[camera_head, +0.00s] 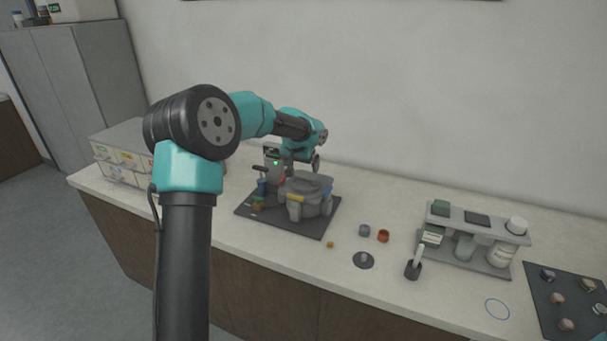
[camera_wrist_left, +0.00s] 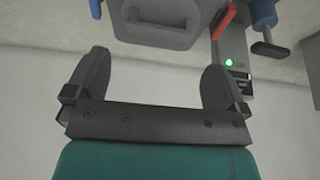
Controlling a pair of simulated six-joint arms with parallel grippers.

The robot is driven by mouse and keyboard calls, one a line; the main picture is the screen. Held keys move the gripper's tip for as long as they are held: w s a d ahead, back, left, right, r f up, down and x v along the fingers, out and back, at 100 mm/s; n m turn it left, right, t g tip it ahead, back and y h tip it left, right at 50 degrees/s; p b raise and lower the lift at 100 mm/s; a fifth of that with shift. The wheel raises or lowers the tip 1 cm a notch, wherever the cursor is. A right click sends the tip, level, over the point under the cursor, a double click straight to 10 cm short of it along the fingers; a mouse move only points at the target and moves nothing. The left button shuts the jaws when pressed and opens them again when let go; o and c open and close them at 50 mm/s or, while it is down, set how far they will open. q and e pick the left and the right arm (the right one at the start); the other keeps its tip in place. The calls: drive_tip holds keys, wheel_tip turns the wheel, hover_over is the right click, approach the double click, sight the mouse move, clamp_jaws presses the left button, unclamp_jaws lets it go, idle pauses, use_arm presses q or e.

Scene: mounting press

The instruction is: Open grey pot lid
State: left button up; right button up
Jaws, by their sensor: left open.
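The grey pot (camera_head: 306,193) with its lid stands on a dark mat (camera_head: 278,222) on the counter. In the left wrist view the grey lid (camera_wrist_left: 185,34) and its handle show at the top edge, partly cut off. My left gripper (camera_wrist_left: 157,78) is open, with nothing between its two fingers, and apart from the lid. In the head view it hangs behind and above the pot (camera_head: 300,162), and the arm partly hides it. The lid looks shut, though its seam is hard to see. My right gripper is not in view.
Beside the pot are a red lever (camera_wrist_left: 224,21), a blue cylinder (camera_wrist_left: 264,14) and a control box with a green light (camera_wrist_left: 229,63). A bottle rack (camera_head: 466,265), a black disc (camera_head: 363,261) and small cups stand to the right. The wall is close behind.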

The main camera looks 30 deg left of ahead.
sight(304, 176)
use_arm(q)
drive_tip(key=shift+x, duration=2.75)
drive_tip(key=shift+c, duration=0.2)
drive_tip(key=c, duration=1)
drive_tip(key=shift+o, duration=0.2)
